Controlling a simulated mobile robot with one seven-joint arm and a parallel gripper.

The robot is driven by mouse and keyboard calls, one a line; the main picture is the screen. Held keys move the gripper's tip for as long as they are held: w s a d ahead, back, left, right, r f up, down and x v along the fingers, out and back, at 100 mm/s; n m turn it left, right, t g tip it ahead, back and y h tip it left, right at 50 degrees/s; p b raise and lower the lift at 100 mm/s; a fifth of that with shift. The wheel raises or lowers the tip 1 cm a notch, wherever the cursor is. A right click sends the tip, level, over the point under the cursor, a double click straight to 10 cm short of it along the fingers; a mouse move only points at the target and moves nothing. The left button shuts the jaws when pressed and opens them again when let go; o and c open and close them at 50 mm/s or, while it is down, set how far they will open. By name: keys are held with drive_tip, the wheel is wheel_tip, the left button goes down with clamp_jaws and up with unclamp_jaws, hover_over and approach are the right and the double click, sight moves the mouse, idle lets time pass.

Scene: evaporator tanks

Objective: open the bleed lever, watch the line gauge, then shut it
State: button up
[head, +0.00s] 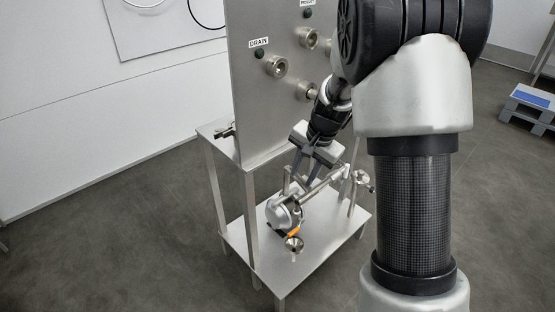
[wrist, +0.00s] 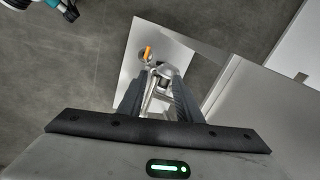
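A metal pipe assembly (head: 322,184) stands on the lower shelf of a steel stand. A round silver housing (head: 283,213), perhaps the line gauge, sits at its near left end; I see no readable dial. An orange piece (head: 294,232) shows below the housing and in the wrist view (wrist: 148,53); I cannot tell whether it is the bleed lever's grip. My gripper (head: 300,180) reaches down over the pipework. In the wrist view its fingers (wrist: 158,76) are apart, with metal fittings showing between and beyond them. I cannot tell whether they touch anything.
An upright steel panel (head: 257,110) with a DRAIN label (head: 259,43) and several round ports (head: 277,67) rises behind the shelf (head: 240,238). A small funnel-like fitting (head: 294,243) stands near the housing. A blue-topped step (head: 530,98) is far right. Floor to the left is clear.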

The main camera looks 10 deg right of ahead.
drive_tip(key=m+b, duration=0.2)
drive_tip(key=b, duration=0.1)
approach(293, 232)
drive_tip(key=shift+g+h, duration=0.3)
drive_tip(key=shift+g, duration=0.1)
drive_tip(key=f+b, duration=0.1)
drive_tip(key=f, duration=0.1)
drive_tip(key=w+a+f+b, duration=0.1)
drive_tip(key=f, duration=0.2)
drive_tip(key=w+f+b, duration=0.1)
drive_tip(key=f, duration=0.1)
drive_tip(key=shift+a+f+b, duration=0.25)
drive_tip(key=shift+b, duration=0.15)
clamp_jaws()
